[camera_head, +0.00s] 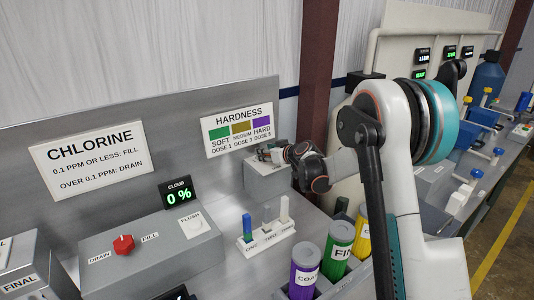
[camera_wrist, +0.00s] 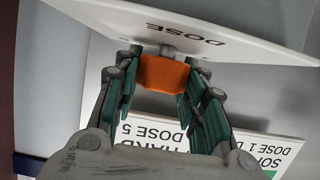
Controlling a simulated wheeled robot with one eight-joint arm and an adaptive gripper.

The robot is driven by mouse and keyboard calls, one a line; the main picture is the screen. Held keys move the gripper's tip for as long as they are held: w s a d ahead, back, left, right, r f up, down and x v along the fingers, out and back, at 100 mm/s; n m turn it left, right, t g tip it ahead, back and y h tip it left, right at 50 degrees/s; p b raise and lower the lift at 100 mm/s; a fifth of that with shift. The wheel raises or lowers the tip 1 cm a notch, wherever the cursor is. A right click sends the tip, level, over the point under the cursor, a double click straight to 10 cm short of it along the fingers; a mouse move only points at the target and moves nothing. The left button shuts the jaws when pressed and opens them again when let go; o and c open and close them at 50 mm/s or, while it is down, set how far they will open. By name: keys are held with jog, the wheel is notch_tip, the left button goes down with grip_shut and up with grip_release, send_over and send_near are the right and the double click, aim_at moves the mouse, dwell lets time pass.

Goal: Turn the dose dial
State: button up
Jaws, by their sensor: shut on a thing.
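The dose dial (camera_wrist: 163,74) is an orange knob below a white plate marked DOSE (camera_wrist: 205,32) in the wrist view. My gripper (camera_wrist: 163,82) is shut on it, with one finger on each side. In the head view my gripper (camera_head: 270,154) is at the grey dose box (camera_head: 266,181) under the hardness sign. There the dial is hidden by my gripper. The dial's pointer and setting cannot be made out. The hardness sign (camera_head: 238,128) lists soft dose 1, medium dose 3 and hard dose 5; it shows partly, upside down, in the wrist view (camera_wrist: 110,133).
A red drain/fill knob (camera_head: 123,244) and a CLOUD display (camera_head: 179,193) reading 0 % are at left. A small rack (camera_head: 266,239) with labelled strips stands in front of the dose box. Purple (camera_head: 304,272) and green (camera_head: 339,240) canisters stand close below my arm.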

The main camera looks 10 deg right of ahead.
jog(key=shift+n+g+y, duration=1.8)
jog(key=shift+n+y, duration=0.8)
jog(key=shift+n, duration=0.1)
jog(key=o, duration=1.1)
jog(key=v, duration=1.2)
jog(key=shift+f, duration=0.1)
